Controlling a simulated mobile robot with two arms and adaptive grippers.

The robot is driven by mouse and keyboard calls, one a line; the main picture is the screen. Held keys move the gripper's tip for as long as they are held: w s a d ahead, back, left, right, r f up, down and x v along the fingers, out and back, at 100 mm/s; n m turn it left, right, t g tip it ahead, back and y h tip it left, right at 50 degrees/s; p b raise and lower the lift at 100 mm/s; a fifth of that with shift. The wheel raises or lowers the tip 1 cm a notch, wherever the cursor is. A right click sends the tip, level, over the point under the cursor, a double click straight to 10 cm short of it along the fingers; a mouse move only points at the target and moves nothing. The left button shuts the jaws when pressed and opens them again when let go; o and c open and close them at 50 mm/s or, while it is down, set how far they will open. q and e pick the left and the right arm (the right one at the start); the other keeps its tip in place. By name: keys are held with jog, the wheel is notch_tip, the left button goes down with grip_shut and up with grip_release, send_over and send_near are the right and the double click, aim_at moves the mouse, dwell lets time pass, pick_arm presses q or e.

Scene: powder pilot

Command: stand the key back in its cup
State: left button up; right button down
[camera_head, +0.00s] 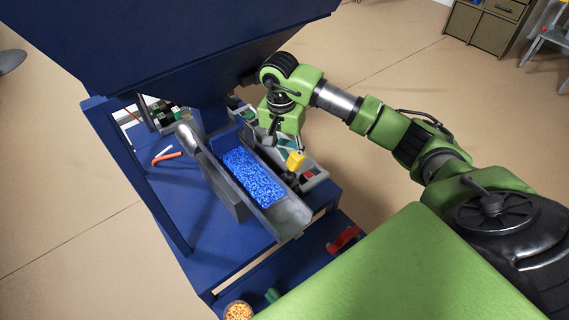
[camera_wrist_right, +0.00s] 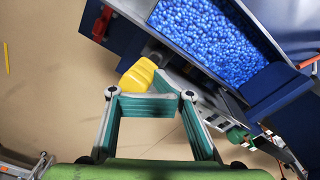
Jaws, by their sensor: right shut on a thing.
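My right gripper (camera_head: 286,144) reaches down from the right arm beside the blue-pellet trough. It is shut on a yellow-ended piece (camera_head: 295,160), which looks like the key. In the right wrist view the yellow end (camera_wrist_right: 138,78) sticks out just beyond the gripper's fingers (camera_wrist_right: 150,98), at a tilt. The grip itself is partly hidden by the fingers. I cannot clearly make out the key's cup in either view. My left gripper is not in view.
A metal trough (camera_head: 290,216) of blue pellets (camera_head: 250,177) lies left of the gripper, on a blue frame (camera_head: 200,240) under a large blue hopper (camera_head: 190,50). A red object (camera_head: 343,239) and a container of orange pellets (camera_head: 238,311) are nearer. Open floor lies right.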

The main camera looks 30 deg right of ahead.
jog(key=shift+s+d+r+p, duration=0.1)
jog(key=shift+r+p, duration=0.15)
jog(key=shift+r, duration=0.25)
jog(key=shift+s+d+r+p, duration=0.1)
jog(key=shift+r+p, duration=0.1)
jog(key=shift+r, duration=0.25)
jog(key=shift+r+p, duration=0.35)
jog(key=shift+r, duration=0.4)
jog(key=shift+a, duration=0.1)
